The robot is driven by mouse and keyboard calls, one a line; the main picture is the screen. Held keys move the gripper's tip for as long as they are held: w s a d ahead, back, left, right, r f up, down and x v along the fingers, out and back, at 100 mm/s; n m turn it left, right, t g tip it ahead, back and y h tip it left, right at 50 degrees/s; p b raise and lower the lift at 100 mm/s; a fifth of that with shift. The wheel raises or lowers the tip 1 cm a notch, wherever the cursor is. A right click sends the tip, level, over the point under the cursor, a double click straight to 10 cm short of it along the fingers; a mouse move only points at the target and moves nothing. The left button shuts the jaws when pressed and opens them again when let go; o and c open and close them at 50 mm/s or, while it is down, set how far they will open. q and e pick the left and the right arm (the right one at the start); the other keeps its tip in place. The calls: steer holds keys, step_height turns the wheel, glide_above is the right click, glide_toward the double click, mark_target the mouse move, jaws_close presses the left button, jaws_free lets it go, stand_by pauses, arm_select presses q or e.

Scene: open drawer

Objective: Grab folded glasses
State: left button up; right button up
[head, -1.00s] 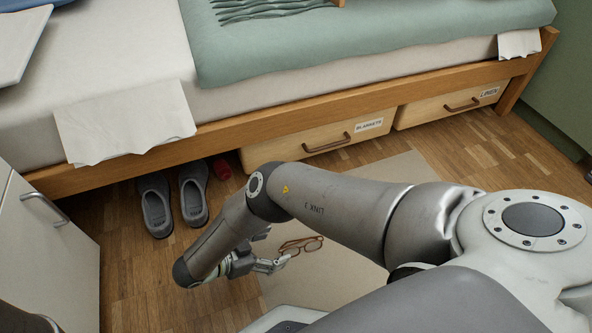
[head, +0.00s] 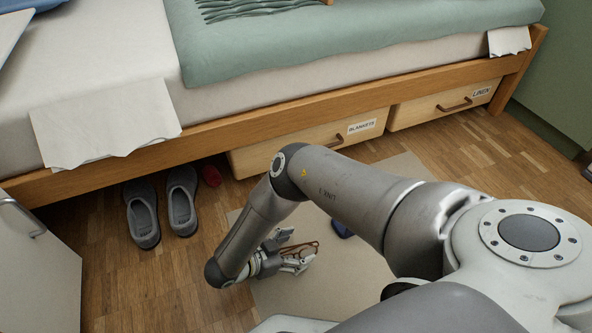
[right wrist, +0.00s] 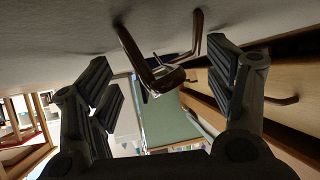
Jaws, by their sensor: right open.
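The folded brown-framed glasses (head: 306,247) lie on the beige rug (head: 325,280) in the head view, partly hidden by my right gripper. My right gripper (head: 293,252) is low over the rug, its fingers apart at the glasses. In the right wrist view the glasses (right wrist: 155,72) show between the two open fingers of the right gripper (right wrist: 168,88), with a gap to the finger on each side. I cannot tell whether any finger touches them. My left gripper is not in view.
The bed frame (head: 225,133) with a blankets drawer (head: 290,146) and a linen drawer (head: 425,112) stands behind. Grey slippers (head: 181,205) and a red object (head: 211,176) lie left. A dark blue object (head: 341,229) lies partly behind my arm. A white cabinet (head: 40,275) stands at left.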

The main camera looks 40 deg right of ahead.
steer(key=c, duration=1.3)
steer(key=shift+r, duration=0.15)
